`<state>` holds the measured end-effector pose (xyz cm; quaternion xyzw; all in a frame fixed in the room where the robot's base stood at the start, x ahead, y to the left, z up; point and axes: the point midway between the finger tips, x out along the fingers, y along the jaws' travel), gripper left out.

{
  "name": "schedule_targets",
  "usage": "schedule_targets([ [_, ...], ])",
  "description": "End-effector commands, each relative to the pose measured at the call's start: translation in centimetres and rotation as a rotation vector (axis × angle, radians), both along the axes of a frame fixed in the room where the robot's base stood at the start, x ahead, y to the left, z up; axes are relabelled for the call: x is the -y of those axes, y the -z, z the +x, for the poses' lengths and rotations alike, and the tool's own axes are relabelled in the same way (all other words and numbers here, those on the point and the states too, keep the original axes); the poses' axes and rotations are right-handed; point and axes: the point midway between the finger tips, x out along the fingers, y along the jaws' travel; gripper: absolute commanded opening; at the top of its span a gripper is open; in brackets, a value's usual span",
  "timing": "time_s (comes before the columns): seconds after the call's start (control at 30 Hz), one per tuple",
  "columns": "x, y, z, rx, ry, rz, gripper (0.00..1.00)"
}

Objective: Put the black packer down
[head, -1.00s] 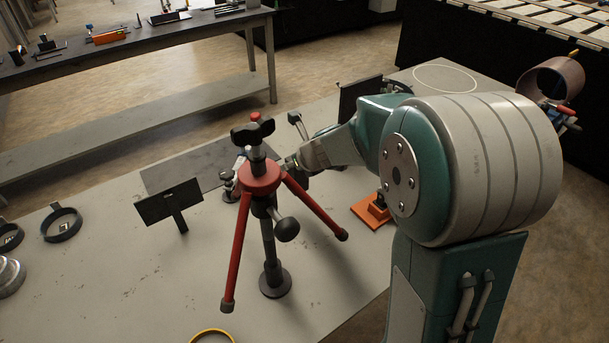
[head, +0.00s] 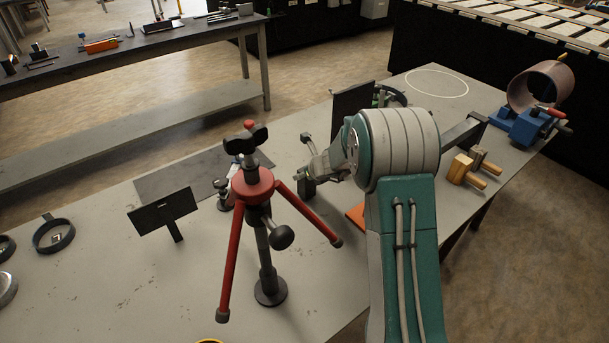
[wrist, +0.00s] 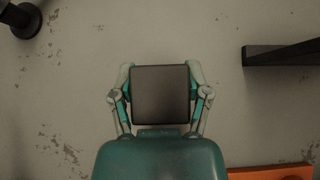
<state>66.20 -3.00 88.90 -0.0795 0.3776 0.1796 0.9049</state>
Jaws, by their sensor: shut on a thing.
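The black packer (wrist: 160,94) is a square, dark block in the middle of the wrist view. My gripper (wrist: 160,88) is shut on it, with one pale and teal finger along each side. The grey bench top shows below and around it; I cannot tell how high the packer is. In the head view my gripper (head: 308,184) is over the middle of the bench, just right of the red tripod stand (head: 254,190). The packer cannot be clearly made out there.
An orange piece (head: 356,214) lies close to my gripper. A dark upright plate (head: 350,110) and a white circle (head: 437,82) on the bench are beyond. Wooden-handled blocks (head: 462,168) and a blue vise (head: 530,125) are right. A black T-shaped plate (head: 163,212) stands left.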

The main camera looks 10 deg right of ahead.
Motion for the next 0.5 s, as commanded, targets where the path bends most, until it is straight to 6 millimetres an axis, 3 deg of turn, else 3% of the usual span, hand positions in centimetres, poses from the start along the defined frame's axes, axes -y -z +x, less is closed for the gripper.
schedule_targets([
  [0.37, -0.02, 0.70, 0.01, 0.001, 0.000, -0.001, 0.01],
  [0.4, -0.02, 0.79, -0.01, 0.001, 0.000, 0.000, 0.71],
  [0.47, -0.02, 0.77, -0.01, 0.001, -0.001, 0.000, 0.97],
  [0.5, -0.02, 0.77, -0.01, 0.001, -0.001, 0.000, 0.97],
])
